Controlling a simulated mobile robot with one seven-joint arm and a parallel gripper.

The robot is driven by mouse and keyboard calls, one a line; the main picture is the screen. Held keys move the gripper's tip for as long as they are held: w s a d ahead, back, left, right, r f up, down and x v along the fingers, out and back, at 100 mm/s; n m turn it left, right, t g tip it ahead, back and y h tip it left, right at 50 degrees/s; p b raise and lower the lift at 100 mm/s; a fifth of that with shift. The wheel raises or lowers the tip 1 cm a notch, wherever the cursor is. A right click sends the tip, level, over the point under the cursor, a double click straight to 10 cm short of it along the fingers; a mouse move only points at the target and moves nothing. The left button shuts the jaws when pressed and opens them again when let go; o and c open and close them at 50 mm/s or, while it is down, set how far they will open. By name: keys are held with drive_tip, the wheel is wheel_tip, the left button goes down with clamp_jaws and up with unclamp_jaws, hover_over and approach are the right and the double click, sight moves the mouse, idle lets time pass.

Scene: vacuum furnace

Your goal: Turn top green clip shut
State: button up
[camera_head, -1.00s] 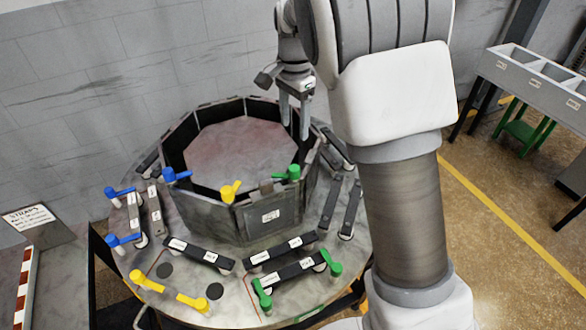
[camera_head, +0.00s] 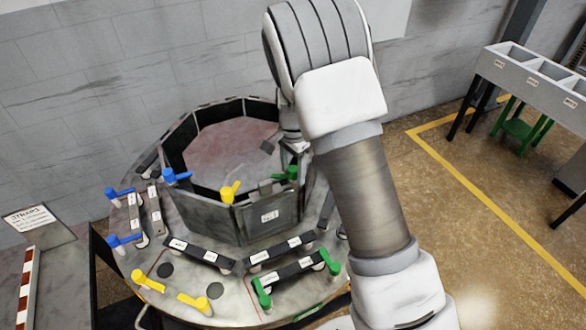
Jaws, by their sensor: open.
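The top green clip (camera_head: 289,173) sits on the upper rim of the octagonal chamber (camera_head: 270,215), at its front right. Its handle points left along the rim. My gripper (camera_head: 294,158) is just above and behind this clip, with its fingers pointing down. My arm partly hides the gripper, and I cannot tell if the fingers touch the clip. Two other green clips (camera_head: 329,262) (camera_head: 262,293) stand lower down, at the ends of a labelled strap (camera_head: 290,270) on the round table.
A yellow clip (camera_head: 230,191) and a blue clip (camera_head: 176,176) are also on the chamber rim. More blue clips (camera_head: 121,193) and yellow clips (camera_head: 147,281) stand on the round table (camera_head: 225,292). A strap sign (camera_head: 31,219) is at the left. Grey bins (camera_head: 540,80) stand at right.

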clamp_jaws()
idle(0.3)
drive_tip(key=shift+n, duration=0.3)
drive_tip(key=shift+n+b, duration=0.9)
drive_tip(key=shift+n, duration=0.3)
drive_tip(key=shift+n+b, duration=0.65)
drive_tip(key=shift+n, duration=0.85)
unclamp_jaws()
drive_tip(key=shift+s, duration=0.15)
